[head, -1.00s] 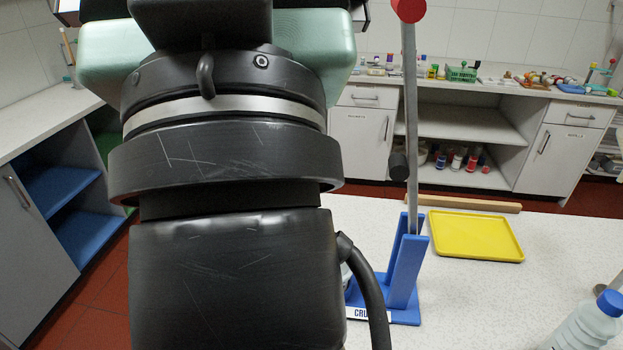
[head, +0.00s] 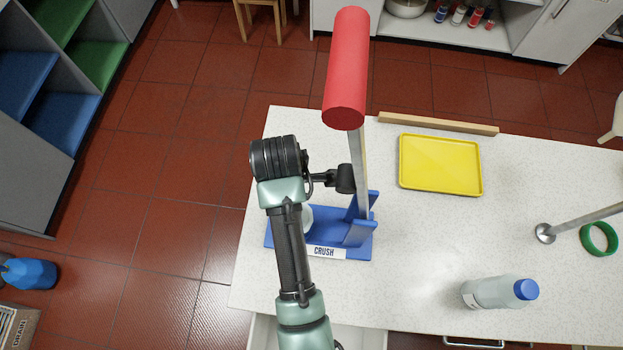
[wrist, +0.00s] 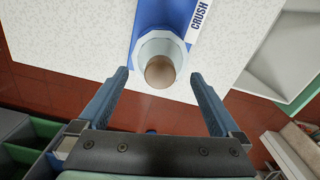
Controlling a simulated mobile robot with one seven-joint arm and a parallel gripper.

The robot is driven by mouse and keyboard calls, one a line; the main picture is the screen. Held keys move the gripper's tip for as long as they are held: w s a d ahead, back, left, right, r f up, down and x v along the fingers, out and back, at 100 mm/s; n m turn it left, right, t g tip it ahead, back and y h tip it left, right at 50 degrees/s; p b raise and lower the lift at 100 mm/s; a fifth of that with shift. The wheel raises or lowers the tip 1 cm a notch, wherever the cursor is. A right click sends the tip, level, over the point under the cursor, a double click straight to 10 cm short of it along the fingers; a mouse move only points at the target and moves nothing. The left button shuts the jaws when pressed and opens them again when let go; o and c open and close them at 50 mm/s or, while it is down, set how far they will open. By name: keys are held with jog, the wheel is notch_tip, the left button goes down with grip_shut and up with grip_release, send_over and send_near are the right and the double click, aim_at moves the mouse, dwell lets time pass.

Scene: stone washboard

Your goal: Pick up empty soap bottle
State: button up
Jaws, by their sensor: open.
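A pale, rounded, bottle-like object (wrist: 160,48) with a brownish round end lies on the blue crusher (wrist: 187,12) in the wrist view. In the head view only a whitish sliver of it (head: 306,216) shows beside my arm. My gripper (wrist: 160,76) is open, its two blue-grey fingers on either side of the object's near end, with gaps both sides. My arm hides the fingers in the head view. A clear bottle with a blue cap (head: 490,292) lies on the table at right. I cannot tell from the pictures which one is the empty soap bottle.
The crusher's upright lever with its red handle (head: 346,70) stands close right of my wrist. A yellow tray (head: 440,165), a wooden strip (head: 438,123) and a green ring (head: 599,239) are on the white table (head: 420,240). Its middle is clear; its left edge is under my arm.

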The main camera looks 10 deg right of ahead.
jog(key=shift+w+d+f, duration=0.2)
jog(key=shift+d+f, duration=0.15)
jog(key=shift+f, duration=0.2)
jog(key=shift+w+d+f, duration=0.15)
jog(key=shift+d+f, duration=0.2)
jog(key=shift+f, duration=0.15)
jog(key=shift+s+a+f+p, duration=0.25)
jog(key=shift+a+f+p, duration=0.15)
jog(key=shift+f, duration=0.15)
jog(key=shift+s+a+f+p, duration=0.25)
jog(key=shift+a+f+p, duration=0.15)
jog(key=shift+f, duration=0.15)
jog(key=shift+w+d+f, duration=0.1)
jog(key=shift+d+f, duration=0.05)
jog(key=shift+f, duration=0.5)
jog(key=shift+d+f, duration=0.1)
jog(key=shift+f, duration=0.5)
jog(key=shift+w+f, duration=0.1)
jog(key=shift+f, duration=0.4)
jog(key=shift+a, duration=0.1)
jog(key=c, duration=1.3)
jog(key=shift+r, duration=0.1)
